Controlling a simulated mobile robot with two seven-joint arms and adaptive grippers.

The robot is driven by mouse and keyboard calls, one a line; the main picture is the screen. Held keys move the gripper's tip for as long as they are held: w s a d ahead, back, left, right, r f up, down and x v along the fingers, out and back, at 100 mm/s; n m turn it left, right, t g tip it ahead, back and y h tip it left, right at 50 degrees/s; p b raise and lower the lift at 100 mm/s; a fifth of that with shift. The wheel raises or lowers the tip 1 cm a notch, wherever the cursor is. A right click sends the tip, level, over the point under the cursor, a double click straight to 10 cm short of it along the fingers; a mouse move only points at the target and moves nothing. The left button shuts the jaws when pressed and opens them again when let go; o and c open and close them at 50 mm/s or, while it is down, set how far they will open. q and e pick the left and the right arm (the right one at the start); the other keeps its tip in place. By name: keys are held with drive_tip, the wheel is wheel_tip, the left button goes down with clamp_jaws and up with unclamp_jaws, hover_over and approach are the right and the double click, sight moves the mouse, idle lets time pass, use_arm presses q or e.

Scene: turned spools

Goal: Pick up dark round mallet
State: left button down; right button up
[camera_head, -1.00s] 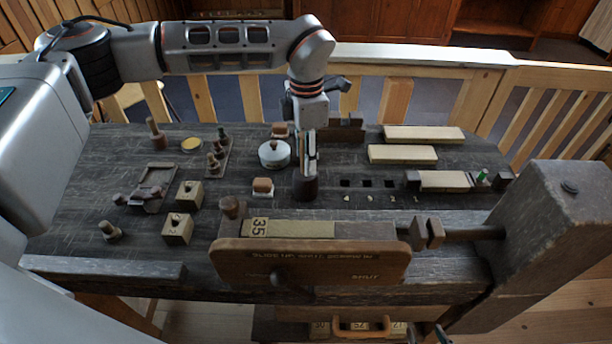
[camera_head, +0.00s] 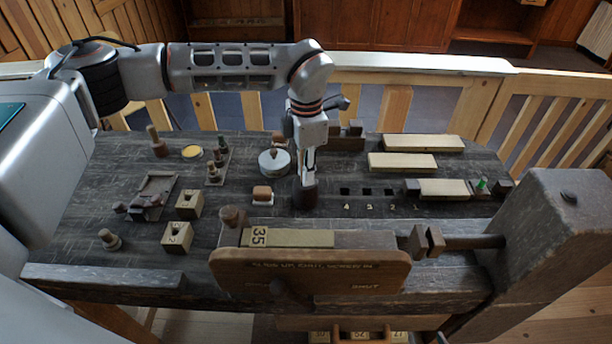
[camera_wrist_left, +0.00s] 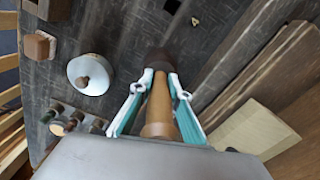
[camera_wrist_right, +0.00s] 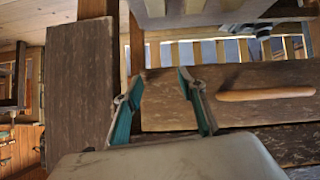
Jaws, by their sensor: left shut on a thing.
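The dark round mallet stands head down on the workbench. Its dark head (camera_head: 308,196) shows near the middle of the head view. In the left wrist view its light wooden handle (camera_wrist_left: 158,108) runs between the fingers, with the dark head (camera_wrist_left: 162,60) beyond the tips. My left gripper (camera_head: 308,172) comes from above and is shut on the handle; its fingers also show in the left wrist view (camera_wrist_left: 161,82). I cannot tell any gap under the head. My right gripper (camera_wrist_right: 160,78) is open and empty, facing a wooden panel (camera_wrist_right: 235,90) with a light handle.
A round pale tin (camera_head: 274,162) and a small brown-topped block (camera_head: 262,195) stand left of the mallet. Square holes (camera_head: 366,191) lie to its right. A wooden vise (camera_head: 312,268) fills the front edge. Pale boards (camera_head: 403,162) lie at back right.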

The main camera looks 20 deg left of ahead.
use_arm(q)
wheel_tip(320, 180, up, 20)
idle(0.6)
drive_tip(key=c, duration=2.6)
unclamp_jaws()
clamp_jaws()
